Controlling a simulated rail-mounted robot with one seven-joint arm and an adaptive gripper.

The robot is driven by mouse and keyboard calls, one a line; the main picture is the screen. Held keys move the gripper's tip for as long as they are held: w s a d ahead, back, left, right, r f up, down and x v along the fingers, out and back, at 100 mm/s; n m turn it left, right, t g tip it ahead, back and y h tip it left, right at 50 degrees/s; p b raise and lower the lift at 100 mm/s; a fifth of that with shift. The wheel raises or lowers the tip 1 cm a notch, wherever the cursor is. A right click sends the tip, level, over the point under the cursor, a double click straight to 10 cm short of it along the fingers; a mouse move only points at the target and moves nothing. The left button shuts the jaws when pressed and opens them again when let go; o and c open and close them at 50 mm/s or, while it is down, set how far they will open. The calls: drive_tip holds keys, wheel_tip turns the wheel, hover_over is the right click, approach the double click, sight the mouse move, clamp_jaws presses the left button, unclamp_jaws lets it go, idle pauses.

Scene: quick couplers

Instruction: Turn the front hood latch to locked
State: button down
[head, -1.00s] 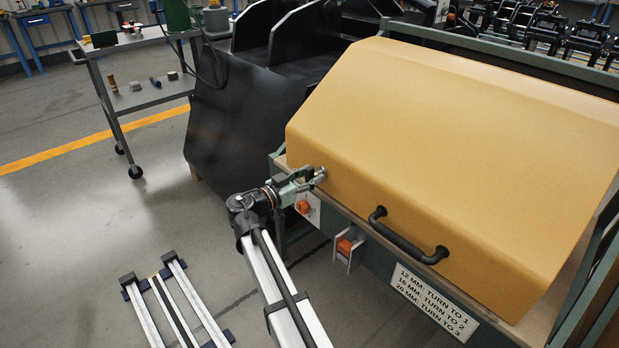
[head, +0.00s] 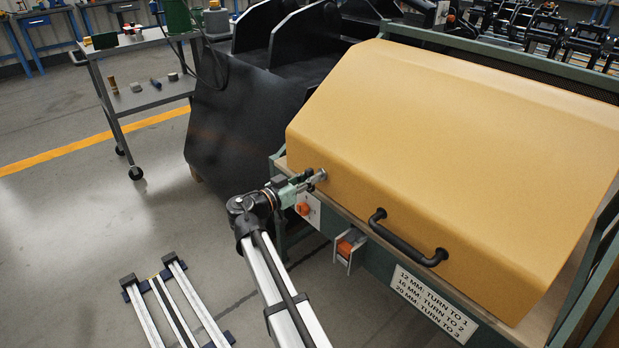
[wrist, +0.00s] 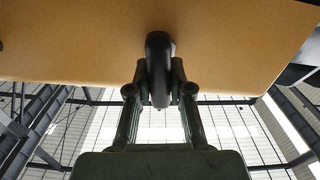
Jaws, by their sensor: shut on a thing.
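The yellow hood (head: 450,140) is down over the machine. The front hood latch (head: 321,175) is a small piece at the hood's lower left front corner. In the wrist view the latch (wrist: 158,65) shows as a dark rounded bar against the hood's front. My gripper (head: 312,179) is at the latch, with its fingers closed on the bar from both sides; the fingertips also show in the wrist view (wrist: 159,88). The fingers hide most of the latch in the head view, and I cannot read a locked mark there.
A black hood handle (head: 408,240) sticks out to the right of my gripper. An orange knob (head: 303,208) and an orange switch in a bracket (head: 348,245) sit just below. A printed sign (head: 433,303) is on the green frame. Open floor lies left, with rails (head: 175,305) on it.

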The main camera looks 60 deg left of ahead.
drive_tip(key=n+p, duration=0.2)
drive_tip(key=n, duration=0.2)
drive_tip(key=shift+a, duration=0.15)
drive_tip(key=n+p, duration=0.3)
drive_tip(key=n, duration=0.2)
drive_tip(key=shift+a, duration=0.15)
drive_tip(key=n+p, duration=0.3)
drive_tip(key=n, duration=0.2)
drive_tip(key=shift+f+p, duration=0.15)
drive_tip(key=shift+p, duration=0.2)
drive_tip(key=shift+f+n+p, duration=0.2)
drive_tip(key=shift+n+p, duration=0.6)
drive_tip(key=shift+n, duration=0.5)
drive_tip(key=c, duration=1)
unclamp_jaws()
drive_tip(key=shift+c, duration=0.2)
drive_tip(key=shift+s, duration=0.15)
